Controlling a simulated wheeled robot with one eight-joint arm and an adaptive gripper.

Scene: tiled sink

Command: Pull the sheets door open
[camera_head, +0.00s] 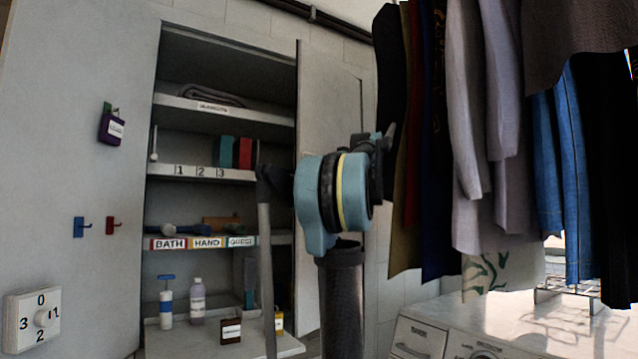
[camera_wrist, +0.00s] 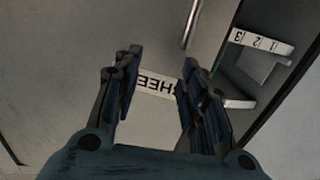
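The sheets door (camera_wrist: 80,45) is a plain grey panel in the wrist view. Its white label (camera_wrist: 157,86) shows upside down between my fingers, reading "SHEE" with the rest hidden. In the head view a pale panel (camera_head: 330,90) stands right of the open shelves, partly behind my arm. I cannot read a label on it there. A slim metal bar (camera_wrist: 192,24) shows beyond my fingers, like a handle. My gripper (camera_wrist: 157,68) is open with nothing between its fingers, facing the panel. Contact with the panel cannot be told.
Open shelves (camera_head: 205,172) with bottles and boxes stand left of my arm. Their numbered strip also shows in the wrist view (camera_wrist: 262,42). Hanging clothes (camera_head: 480,130) crowd the right side, above a white washing machine (camera_head: 420,337). Hooks (camera_head: 79,227) and a dial (camera_head: 40,318) are on the left panel.

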